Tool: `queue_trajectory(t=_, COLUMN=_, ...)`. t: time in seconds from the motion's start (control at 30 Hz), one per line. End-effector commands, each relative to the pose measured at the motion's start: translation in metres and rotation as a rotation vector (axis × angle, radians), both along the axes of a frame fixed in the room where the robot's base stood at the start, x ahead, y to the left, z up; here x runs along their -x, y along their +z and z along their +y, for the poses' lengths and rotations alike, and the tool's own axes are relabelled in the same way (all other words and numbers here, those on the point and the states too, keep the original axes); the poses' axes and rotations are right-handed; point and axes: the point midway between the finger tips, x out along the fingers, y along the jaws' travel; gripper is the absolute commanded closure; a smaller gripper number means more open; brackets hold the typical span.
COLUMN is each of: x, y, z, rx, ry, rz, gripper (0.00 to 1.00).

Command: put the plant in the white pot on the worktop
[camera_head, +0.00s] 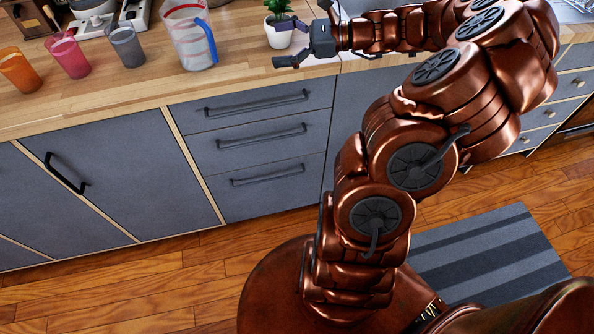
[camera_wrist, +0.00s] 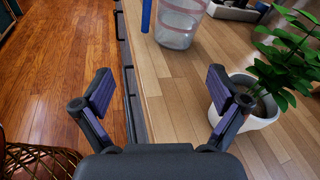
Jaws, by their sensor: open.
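The plant in the white pot (camera_head: 279,32) stands upright on the wooden worktop (camera_head: 115,95), near its front edge, in the head view. In the wrist view the white pot (camera_wrist: 262,112) and its green leaves are on the right, partly covered by my right finger. My gripper (camera_head: 284,43) is open and empty beside the pot, at about worktop height. In the wrist view my gripper (camera_wrist: 160,95) has its fingers spread over the worktop's front edge, with the pot to the right of the gap, not between the fingers. I cannot tell whether the right finger touches the pot.
A clear measuring jug (camera_head: 190,38) with a blue handle stands left of the pot. Grey (camera_head: 126,47), pink (camera_head: 69,55) and orange (camera_head: 18,70) cups stand further left. Grey drawers (camera_head: 250,140) lie below the worktop. Bare worktop lies between jug and pot.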

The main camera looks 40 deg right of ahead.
Motion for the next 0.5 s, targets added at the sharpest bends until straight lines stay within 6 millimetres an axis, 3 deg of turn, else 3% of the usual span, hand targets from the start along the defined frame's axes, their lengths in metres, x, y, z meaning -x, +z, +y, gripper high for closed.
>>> queue_trajectory(t=0.03, x=0.004, y=0.004, z=0.037, rx=0.075, ry=0.095, rz=-0.015, gripper=0.03)
queue_trajectory(t=0.2, x=0.036, y=-0.002, z=0.131, rx=0.314, ry=0.386, rz=-0.068, gripper=0.03)
queue_trajectory(t=0.4, x=0.096, y=-0.021, z=0.204, rx=0.584, ry=0.719, rz=-0.149, gripper=0.03)
queue_trajectory(t=0.5, x=0.128, y=-0.032, z=0.225, rx=0.716, ry=0.879, rz=-0.196, gripper=0.03)
